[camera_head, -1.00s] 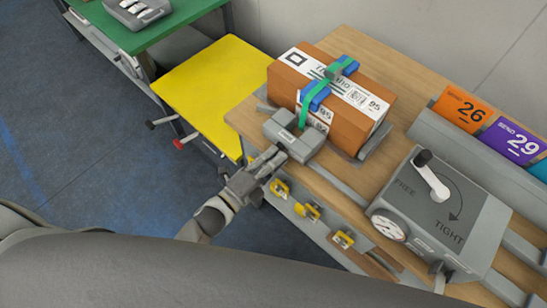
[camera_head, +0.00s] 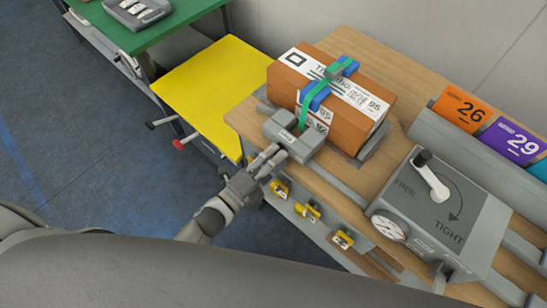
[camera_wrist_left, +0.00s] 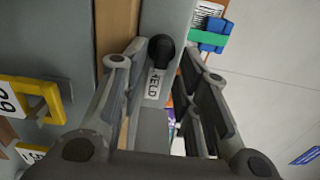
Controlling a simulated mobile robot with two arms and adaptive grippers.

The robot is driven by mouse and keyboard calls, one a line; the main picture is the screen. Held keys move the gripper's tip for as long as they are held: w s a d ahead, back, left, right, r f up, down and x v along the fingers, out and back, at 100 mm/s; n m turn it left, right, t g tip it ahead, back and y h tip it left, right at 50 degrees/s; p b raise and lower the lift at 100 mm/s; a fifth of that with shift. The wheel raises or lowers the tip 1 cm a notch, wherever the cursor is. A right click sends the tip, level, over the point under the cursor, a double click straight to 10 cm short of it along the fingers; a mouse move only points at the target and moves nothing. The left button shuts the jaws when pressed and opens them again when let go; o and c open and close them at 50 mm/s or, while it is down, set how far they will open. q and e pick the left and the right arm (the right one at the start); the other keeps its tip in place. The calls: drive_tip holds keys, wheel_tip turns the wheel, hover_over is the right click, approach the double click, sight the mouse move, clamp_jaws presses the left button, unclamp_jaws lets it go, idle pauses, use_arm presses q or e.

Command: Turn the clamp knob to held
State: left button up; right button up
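A black knob (camera_wrist_left: 161,48) shows in the left wrist view, above a white label (camera_wrist_left: 154,85) that seems to read "HELD". In the head view the small grey clamp block (camera_head: 290,138) sits against the near end of a strapped brown carton (camera_head: 343,122); the knob is hidden or too small to tell there. My left gripper (camera_head: 273,156) is at the block's near side. In the left wrist view its fingers (camera_wrist_left: 163,58) are apart, one on each side of the knob, with visible gaps. I cannot tell any contact.
A grey box (camera_head: 440,215) with a crank marked FREE and TIGHT stands to the right. Yellow tags (camera_head: 308,212) hang along the bench's front edge. A yellow table (camera_head: 212,85) is behind on the left. Numbered cards (camera_head: 460,108) stand at the right.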

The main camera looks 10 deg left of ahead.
use_arm(q)
drive_tip(key=v, duration=0.8)
idle(0.5)
drive_tip(key=s+a+f+n+g+y, duration=0.2)
drive_tip(key=a+f+n, duration=0.15)
drive_tip(key=f, duration=0.55)
drive_tip(key=s+a+f+n+g+y, duration=0.25)
drive_tip(key=f+n, duration=0.25)
drive_tip(key=f, duration=0.5)
drive_tip(key=s+a+f+n+g+y, duration=0.2)
drive_tip(key=f+n, duration=0.2)
drive_tip(key=f, duration=0.5)
drive_tip(key=s+a+f+n+g+y, duration=0.1)
drive_tip(key=s+f+n+g, duration=0.3)
drive_tip(key=s+f, duration=0.3)
drive_tip(key=s+a+f+n+g+y, duration=0.1)
drive_tip(key=s+f+n+g, duration=0.3)
drive_tip(key=s+f, duration=0.4)
drive_tip(key=s+a+n, duration=0.1)
drive_tip(key=s, duration=0.6)
drive_tip(key=shift+y, duration=0.25)
